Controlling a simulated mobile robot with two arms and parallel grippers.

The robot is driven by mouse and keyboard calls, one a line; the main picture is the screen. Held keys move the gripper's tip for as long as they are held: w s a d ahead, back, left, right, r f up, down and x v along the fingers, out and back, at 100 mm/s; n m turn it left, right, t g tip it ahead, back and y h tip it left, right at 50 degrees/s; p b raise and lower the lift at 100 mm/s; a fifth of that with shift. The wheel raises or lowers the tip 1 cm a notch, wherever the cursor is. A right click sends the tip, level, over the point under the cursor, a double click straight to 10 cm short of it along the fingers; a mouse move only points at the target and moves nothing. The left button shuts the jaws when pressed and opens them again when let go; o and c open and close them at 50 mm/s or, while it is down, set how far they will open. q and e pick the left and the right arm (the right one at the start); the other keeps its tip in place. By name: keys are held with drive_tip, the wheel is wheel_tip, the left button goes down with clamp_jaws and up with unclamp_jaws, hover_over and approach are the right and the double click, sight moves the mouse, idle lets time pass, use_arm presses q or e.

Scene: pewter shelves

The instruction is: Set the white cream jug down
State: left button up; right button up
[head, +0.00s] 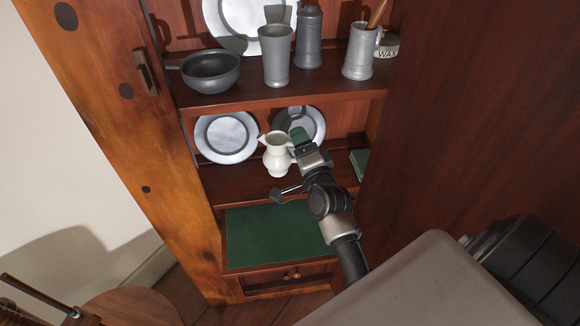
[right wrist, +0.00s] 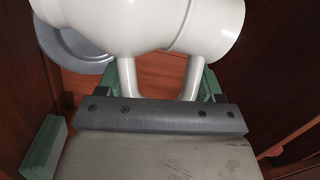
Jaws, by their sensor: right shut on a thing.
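The white cream jug (head: 277,158) is upright at the middle shelf (head: 235,188) of the cabinet, in front of two plates. I cannot tell whether its base touches the shelf board. My right gripper (head: 298,143) reaches in from the lower right and is shut on the jug's handle. In the right wrist view the white jug body (right wrist: 150,22) fills the top, and its handle (right wrist: 193,78) runs down between the green finger pads. My left gripper is not in view.
Pewter plates (head: 226,138) (head: 318,122) lean at the back of this shelf. A green book (head: 359,163) lies at its right end. A bowl (head: 211,72) and several pewter vessels stand on the shelf above. A green mat (head: 272,236) covers the ledge below.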

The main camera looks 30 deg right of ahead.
wheel_tip(320, 180, down, 7)
drive_tip(key=shift+f+b, duration=0.15)
drive_tip(key=shift+b, duration=0.5)
drive_tip(key=shift+f, duration=0.35)
drive_tip(key=o, duration=1.1)
drive_tip(key=shift+c, duration=0.2)
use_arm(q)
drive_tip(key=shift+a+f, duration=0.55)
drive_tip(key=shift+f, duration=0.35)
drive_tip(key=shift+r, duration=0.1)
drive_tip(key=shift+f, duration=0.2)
use_arm(e)
drive_tip(key=v, duration=1.2)
